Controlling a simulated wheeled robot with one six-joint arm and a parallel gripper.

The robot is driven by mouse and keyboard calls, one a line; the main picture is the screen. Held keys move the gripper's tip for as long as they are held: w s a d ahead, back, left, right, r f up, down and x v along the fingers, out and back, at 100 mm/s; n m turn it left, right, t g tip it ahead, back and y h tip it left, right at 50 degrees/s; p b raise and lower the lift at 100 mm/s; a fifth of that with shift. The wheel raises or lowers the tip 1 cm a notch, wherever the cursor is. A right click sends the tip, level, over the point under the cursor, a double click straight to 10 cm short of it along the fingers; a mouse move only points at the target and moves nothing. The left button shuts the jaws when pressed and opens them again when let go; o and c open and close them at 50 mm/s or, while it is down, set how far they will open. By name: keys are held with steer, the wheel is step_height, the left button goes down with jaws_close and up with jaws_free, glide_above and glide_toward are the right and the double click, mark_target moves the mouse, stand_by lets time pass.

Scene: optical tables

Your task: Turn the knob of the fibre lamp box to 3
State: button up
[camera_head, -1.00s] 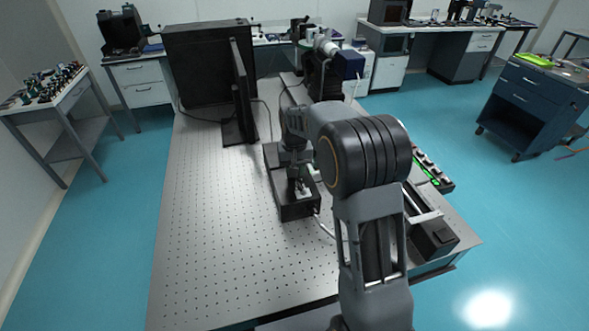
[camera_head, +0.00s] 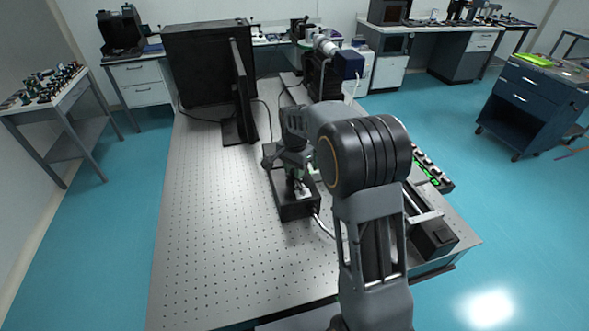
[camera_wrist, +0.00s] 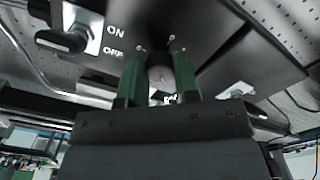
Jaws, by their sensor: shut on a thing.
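The fibre lamp box (camera_head: 297,209) is black and sits on the perforated optical table, below my gripper (camera_head: 297,184). In the wrist view, my gripper (camera_wrist: 158,70) has its two green fingers on either side of a dark round knob (camera_wrist: 160,76) on the box face and is shut on it. A dark lever switch (camera_wrist: 62,42) with ON and OFF printed beside it is on a plate to the left. A small white mark shows just below the knob. The scale and the knob's pointer cannot be read.
The optical table (camera_head: 210,230) is clear to the left of the box. A black upright panel (camera_head: 238,95) stands behind it. A light-coloured cable (camera_head: 324,227) leaves the box at the right. A unit with green lights (camera_head: 433,172) lies right of my arm.

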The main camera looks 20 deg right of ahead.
steer(key=shift+m, duration=0.4)
steer(key=o, duration=0.9)
steer(key=shift+o, duration=0.2)
step_height(320, 180, up, 14)
stand_by(0.3)
steer(key=shift+f, duration=0.1)
